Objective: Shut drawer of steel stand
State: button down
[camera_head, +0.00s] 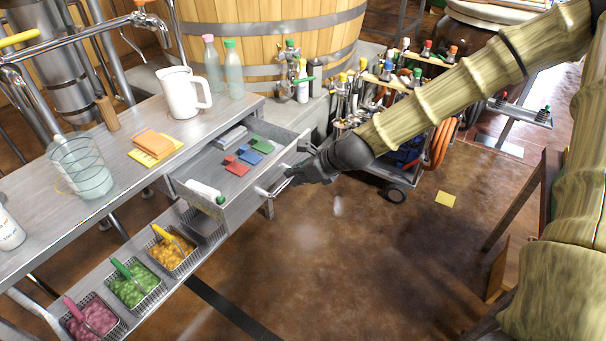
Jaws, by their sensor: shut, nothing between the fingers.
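The steel stand (105,168) is on the left, with a flat metal top. Its drawer (245,203) is pulled out to the right and stands open. Inside lie red, blue and green flat items, a grey block and a white bottle with a green cap. A bar handle (268,192) is on the drawer's front. My gripper (288,180) is shut and empty, with its dark fingers at the handle beside the drawer front. I cannot tell whether it touches the handle. My arm comes in from the upper right.
On the stand's top are a white pitcher (182,94), bottles (234,72), orange and yellow sponges (153,147) and a glass container (82,168). Baskets (172,250) sit on the lower shelf. A tool cart (390,172) stands behind my gripper.

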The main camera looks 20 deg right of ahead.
aim_at(268, 177)
jog(key=shift+w+a+f+b, duration=0.2)
jog(key=shift+w+a+f, duration=0.2)
jog(key=shift+w+a, duration=0.35)
jog(key=shift+w+a+f+b, duration=0.2)
jog(key=shift+w+a+f, duration=0.25)
jog(key=shift+w, duration=0.5)
jog(key=shift+w+a+f+b, duration=0.2)
jog(key=shift+w+a+f, duration=0.1)
jog(key=shift+w+a, duration=0.45)
jog(key=shift+w+d, duration=0.1)
jog(key=shift+w, duration=0.1)
